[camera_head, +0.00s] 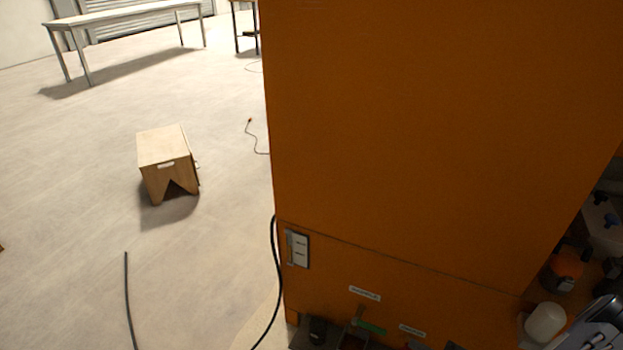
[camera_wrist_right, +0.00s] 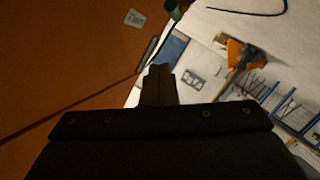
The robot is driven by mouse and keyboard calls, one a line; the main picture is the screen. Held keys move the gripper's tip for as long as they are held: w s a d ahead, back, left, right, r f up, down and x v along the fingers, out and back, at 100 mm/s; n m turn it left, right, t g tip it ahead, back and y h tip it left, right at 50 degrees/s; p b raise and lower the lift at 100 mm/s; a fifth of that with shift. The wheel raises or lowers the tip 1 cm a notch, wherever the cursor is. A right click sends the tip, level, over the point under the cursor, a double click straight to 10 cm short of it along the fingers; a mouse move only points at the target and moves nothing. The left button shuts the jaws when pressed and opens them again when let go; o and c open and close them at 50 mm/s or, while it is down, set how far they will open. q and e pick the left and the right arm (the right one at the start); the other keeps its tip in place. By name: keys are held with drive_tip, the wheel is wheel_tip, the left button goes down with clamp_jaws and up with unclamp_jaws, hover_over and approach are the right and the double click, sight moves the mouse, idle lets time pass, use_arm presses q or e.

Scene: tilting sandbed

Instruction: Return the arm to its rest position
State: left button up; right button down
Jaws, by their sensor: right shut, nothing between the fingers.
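My right gripper (camera_wrist_right: 158,78) shows in the right wrist view as a dark shape with its fingers together and nothing between them. It points away from the camera, beside a large orange panel (camera_wrist_right: 60,60) on the left of that view. The same orange panel (camera_head: 430,120) fills much of the head view. I cannot make out the right fingers clearly in the head view. My left gripper is in neither view.
A wooden stool (camera_head: 163,148) stands on the pale floor at left. A long table (camera_head: 125,14) is far back. Black cables lie near the panel. A switch plate (camera_head: 298,249) is on the panel. A white rounded object (camera_head: 545,322) is at lower right. The left floor is mostly open.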

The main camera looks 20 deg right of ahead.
drive_tip(key=w+a+r+n+g+y, duration=0.15)
drive_tip(key=a+r+n+g, duration=0.4)
drive_tip(key=r+n, duration=0.7)
drive_tip(key=w+a+r+n+g+y, duration=0.15)
drive_tip(key=a+r+n+g, duration=0.5)
drive_tip(key=n, duration=0.95)
drive_tip(key=s+a+r+n+t+h, duration=0.25)
drive_tip(key=s+r+n, duration=0.3)
drive_tip(key=n, duration=0.85)
drive_tip(key=s+a+r+n+t+h, duration=0.1)
drive_tip(key=s+a+r+n+h, duration=0.5)
drive_tip(key=n, duration=0.8)
wheel_tip(320, 180, up, 24)
drive_tip(key=d+n+y+p, duration=0.1)
drive_tip(key=d+y+p, duration=0.1)
drive_tip(key=p, duration=2)
drive_tip(key=shift+w+d+f, duration=0.15)
drive_tip(key=shift+w+f, duration=0.05)
drive_tip(key=shift+w, duration=0.05)
